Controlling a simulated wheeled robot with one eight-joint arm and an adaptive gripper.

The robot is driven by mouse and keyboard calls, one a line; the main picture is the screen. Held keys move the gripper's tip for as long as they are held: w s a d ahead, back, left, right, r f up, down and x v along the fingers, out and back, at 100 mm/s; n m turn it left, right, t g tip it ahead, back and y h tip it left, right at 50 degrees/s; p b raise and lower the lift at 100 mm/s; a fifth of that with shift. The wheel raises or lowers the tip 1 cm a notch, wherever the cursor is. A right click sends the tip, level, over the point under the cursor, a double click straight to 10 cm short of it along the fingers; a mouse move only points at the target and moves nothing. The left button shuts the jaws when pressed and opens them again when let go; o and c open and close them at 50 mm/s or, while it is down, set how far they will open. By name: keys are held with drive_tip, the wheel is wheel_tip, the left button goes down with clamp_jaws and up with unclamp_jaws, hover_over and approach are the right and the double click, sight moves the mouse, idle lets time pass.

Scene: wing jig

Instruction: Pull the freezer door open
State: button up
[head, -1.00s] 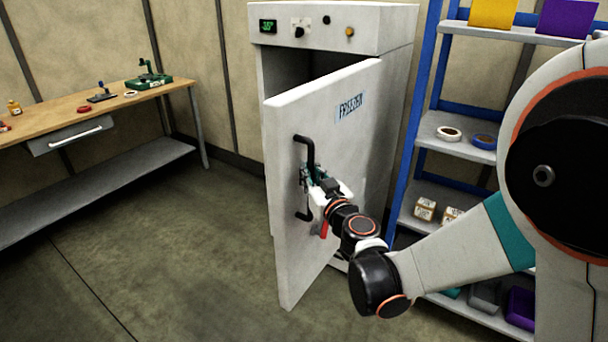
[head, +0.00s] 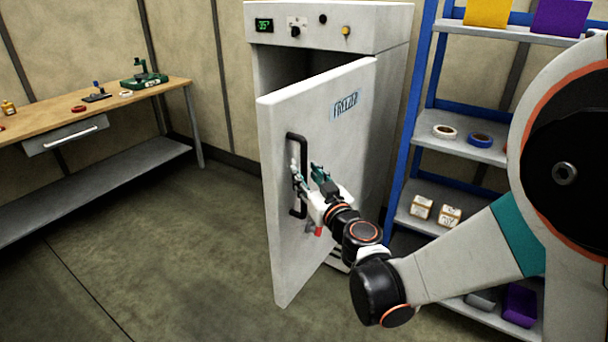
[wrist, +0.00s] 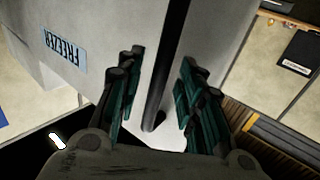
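The white freezer (head: 385,90) stands at the back centre with its door (head: 345,160) swung partway open toward me. A dark gap shows above the door's top edge. The door has a blue FREEZER label (head: 345,104) and a black upright bar handle (head: 301,150) near its free edge. My gripper (head: 308,176) is at the handle with its green-padded fingers spread. In the wrist view, the handle bar (wrist: 166,70) runs between the open fingertips (wrist: 160,78), with a visible gap on each side. The freezer interior is mostly hidden by the door.
A wooden workbench (head: 60,110) with a drawer and small tools stands at the left. A blue-framed shelf (head: 405,150) with tape rolls, boxes and bins is close on the right of the freezer. The floor (head: 170,250) left of and before the door is clear.

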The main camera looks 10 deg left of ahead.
drive_tip(key=v, duration=1)
